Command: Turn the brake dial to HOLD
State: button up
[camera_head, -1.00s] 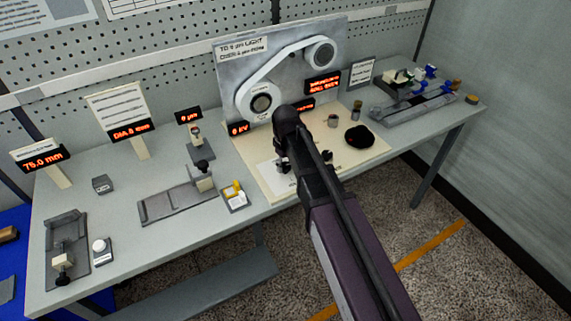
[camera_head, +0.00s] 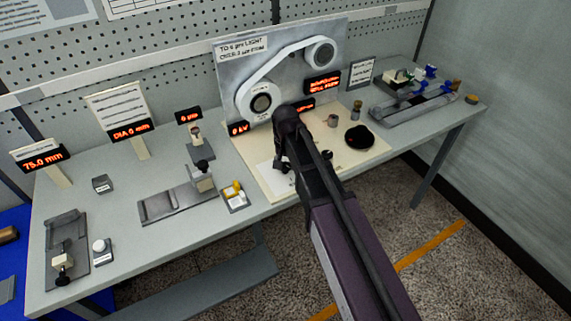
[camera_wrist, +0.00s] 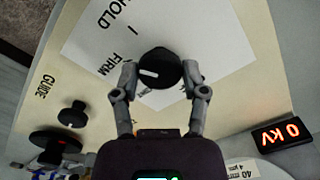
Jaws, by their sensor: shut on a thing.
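The brake dial (camera_wrist: 160,68) is a round black knob with a white pointer mark, seen in the wrist view on a white sheet (camera_wrist: 205,45). The mark points left, towards the printed word FIRM (camera_wrist: 112,64). The word HOLD (camera_wrist: 128,14) is printed near the top edge. My gripper (camera_wrist: 160,76) is shut on the dial, one finger on each side. In the head view my gripper (camera_head: 284,163) is over the cream board (camera_head: 345,158), and my arm hides most of the dial.
A belt and two pulleys (camera_head: 262,102) stand on the upright panel behind. A display (camera_head: 238,129) reads 0 kV. A black disc-shaped knob (camera_head: 359,137) and small cylinders (camera_head: 333,120) stand right of my arm. A slide fixture (camera_head: 175,204) lies to the left.

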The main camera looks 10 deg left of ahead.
jog(key=m, duration=0.5)
jog(key=shift+s+m, duration=0.1)
jog(key=shift+m, duration=0.2)
jog(key=shift+d, duration=0.1)
jog(key=o, duration=1.2)
jog(key=shift+c, duration=0.2)
